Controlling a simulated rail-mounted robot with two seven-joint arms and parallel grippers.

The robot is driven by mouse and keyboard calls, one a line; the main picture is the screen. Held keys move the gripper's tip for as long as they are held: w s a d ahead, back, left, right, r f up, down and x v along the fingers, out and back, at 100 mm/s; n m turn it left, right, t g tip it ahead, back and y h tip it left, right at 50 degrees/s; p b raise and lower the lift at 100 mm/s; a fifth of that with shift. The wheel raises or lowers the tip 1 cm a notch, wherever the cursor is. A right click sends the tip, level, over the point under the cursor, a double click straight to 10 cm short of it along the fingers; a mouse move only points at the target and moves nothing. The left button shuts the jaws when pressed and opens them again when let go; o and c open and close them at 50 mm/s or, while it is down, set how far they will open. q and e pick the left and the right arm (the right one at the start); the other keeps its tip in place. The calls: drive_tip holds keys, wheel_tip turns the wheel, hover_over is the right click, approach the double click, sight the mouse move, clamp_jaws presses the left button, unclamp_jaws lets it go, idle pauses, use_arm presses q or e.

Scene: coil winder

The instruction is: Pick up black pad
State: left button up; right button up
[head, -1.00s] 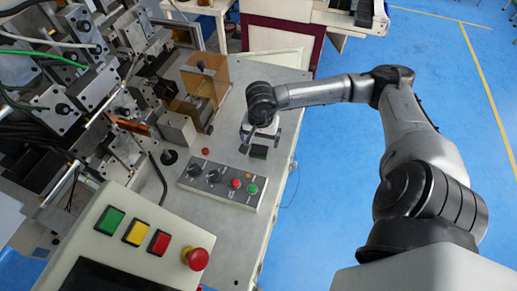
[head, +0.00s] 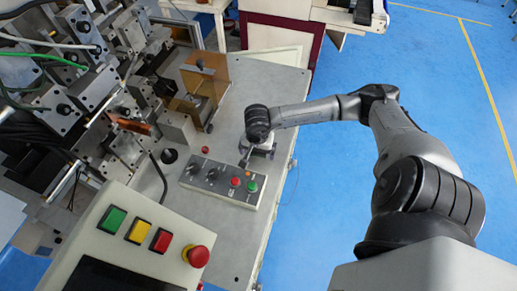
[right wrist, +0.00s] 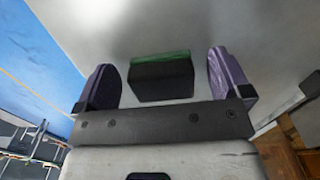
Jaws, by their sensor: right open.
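The black pad (right wrist: 160,82) shows in the right wrist view as a dark block with a green strip along its upper edge. It lies on the pale machine top, between the two purple fingers of my right gripper. The fingers stand apart with a gap on each side of the pad. In the head view my right gripper (head: 257,157) is over the machine top, just above the button panel, and it hides the pad. My left gripper is not in view.
A control panel (head: 221,184) with knobs and buttons is close to my right gripper. An amber guard (head: 206,83) and the winder's metal blocks stand to the left. A box with an emergency stop (head: 195,256) is in front. Blue floor lies right of the machine top.

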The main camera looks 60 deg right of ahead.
drive_tip(key=shift+c, duration=0.4)
drive_tip(key=c, duration=0.9)
drive_tip(key=shift+r, duration=0.15)
drive_tip(key=shift+c, duration=0.2)
drive_tip(key=shift+r, duration=0.55)
wheel_tip(320, 180, up, 3)
drive_tip(key=shift+f, duration=0.15)
drive_tip(key=s+r, duration=0.7)
drive_tip(key=s, duration=0.4)
drive_tip(key=shift+s+a, duration=0.3)
drive_tip(key=shift+a, duration=0.05)
